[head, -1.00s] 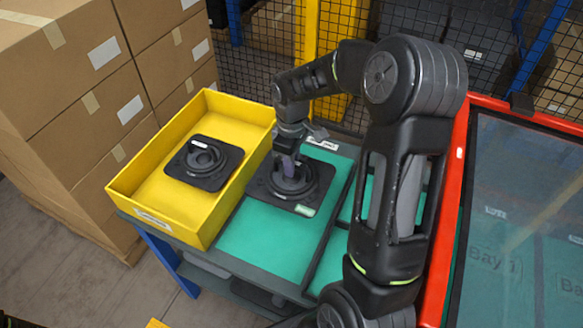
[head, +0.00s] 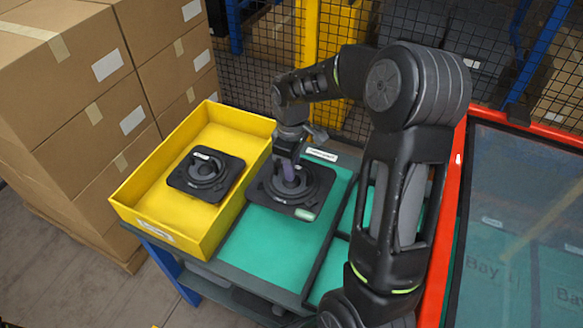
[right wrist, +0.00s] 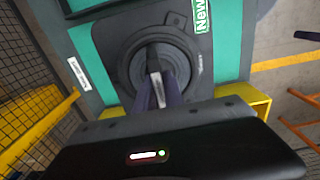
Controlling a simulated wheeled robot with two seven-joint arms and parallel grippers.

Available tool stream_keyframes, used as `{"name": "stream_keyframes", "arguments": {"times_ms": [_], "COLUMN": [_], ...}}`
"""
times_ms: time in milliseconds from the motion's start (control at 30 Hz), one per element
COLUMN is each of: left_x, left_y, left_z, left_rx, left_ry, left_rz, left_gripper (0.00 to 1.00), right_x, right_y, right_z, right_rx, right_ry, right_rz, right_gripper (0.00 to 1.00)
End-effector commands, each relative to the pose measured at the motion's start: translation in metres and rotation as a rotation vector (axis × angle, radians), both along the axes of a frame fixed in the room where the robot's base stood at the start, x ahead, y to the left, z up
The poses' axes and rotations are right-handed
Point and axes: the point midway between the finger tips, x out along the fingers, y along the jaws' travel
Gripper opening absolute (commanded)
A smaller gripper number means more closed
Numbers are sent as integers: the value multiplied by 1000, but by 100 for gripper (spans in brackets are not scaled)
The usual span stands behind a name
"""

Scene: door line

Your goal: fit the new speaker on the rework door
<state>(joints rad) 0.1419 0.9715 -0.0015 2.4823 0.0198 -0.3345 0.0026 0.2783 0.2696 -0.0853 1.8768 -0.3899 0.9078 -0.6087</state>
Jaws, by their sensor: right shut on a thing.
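A black speaker (head: 306,196) with a square plate and round cone is at the green-topped cart, beside the yellow bin; I cannot tell if it is lifted clear of the mat. In the right wrist view the speaker (right wrist: 191,52) carries a green label reading "New". My right gripper (head: 289,174) reaches down over its middle and is shut on it, with the fingers (right wrist: 158,88) at the central bar. Another black speaker (head: 190,182) lies in the yellow bin (head: 160,213). My left gripper is not in view. The rework door is not clearly identifiable.
The green cart top (head: 262,246) is bare in front of the speaker. A red-framed panel (head: 470,112) stands at the right, with "Bay" markings seen through it. Stacked cartons (head: 75,110) stand at the left and a mesh fence (head: 260,70) behind.

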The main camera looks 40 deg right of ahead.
Motion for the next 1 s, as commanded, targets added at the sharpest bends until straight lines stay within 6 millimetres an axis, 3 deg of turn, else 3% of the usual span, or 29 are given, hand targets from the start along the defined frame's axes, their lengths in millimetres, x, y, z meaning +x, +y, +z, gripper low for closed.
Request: {"name": "stream_keyframes", "arguments": {"times_ms": [800,1000], "left_x": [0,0], "left_y": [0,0], "left_z": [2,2], "left_rx": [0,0], "left_ry": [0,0], "left_rz": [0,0], "left_gripper": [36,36], "right_x": [2,1], "right_y": [0,0], "right_z": [72,81], "right_rx": [-1,0], "right_ry": [-6,-4], "right_rz": [0,0], "right_gripper": [0,0]}}
